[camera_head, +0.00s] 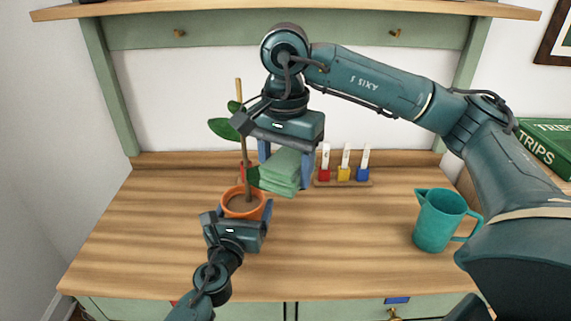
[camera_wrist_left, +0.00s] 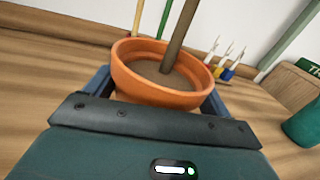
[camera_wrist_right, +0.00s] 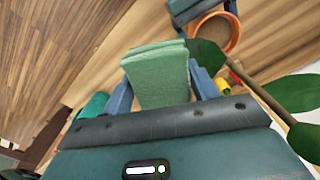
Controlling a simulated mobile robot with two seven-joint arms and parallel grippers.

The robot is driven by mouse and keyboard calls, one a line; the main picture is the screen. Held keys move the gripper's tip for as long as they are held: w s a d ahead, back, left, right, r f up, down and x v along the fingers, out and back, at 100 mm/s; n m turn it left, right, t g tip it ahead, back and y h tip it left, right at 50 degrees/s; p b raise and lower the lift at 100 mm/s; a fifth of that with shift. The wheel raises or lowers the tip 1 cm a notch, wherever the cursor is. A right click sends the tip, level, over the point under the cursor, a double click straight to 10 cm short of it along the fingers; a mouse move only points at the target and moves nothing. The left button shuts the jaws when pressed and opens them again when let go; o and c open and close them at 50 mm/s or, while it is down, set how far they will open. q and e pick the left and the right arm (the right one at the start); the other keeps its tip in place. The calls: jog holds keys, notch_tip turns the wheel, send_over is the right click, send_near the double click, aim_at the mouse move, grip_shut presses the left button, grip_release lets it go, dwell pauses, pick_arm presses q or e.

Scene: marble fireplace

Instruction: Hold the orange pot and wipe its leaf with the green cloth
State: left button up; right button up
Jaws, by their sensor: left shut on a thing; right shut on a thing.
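The orange pot (camera_head: 241,207) stands on the wooden worktop with a brown stem and green leaves (camera_head: 222,129). My left gripper (camera_head: 243,212) is shut on the pot, its fingers on either side of it; the pot (camera_wrist_left: 150,95) fills the middle of the left wrist view. My right gripper (camera_head: 286,165) is shut on the folded green cloth (camera_head: 283,170) and holds it above the worktop, right of the stem. In the right wrist view the cloth (camera_wrist_right: 158,75) is between the fingers, and a low leaf (camera_wrist_right: 207,60) is close beside it. I cannot tell whether they touch.
A rack with red, yellow and blue holders (camera_head: 343,174) stands at the back of the worktop. A teal jug (camera_head: 440,220) stands at the right, near my right arm. Green books (camera_head: 545,145) are at the far right. The left and front middle of the worktop are clear.

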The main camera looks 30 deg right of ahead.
jog(key=shift+f, duration=0.65)
jog(key=shift+d, duration=0.1)
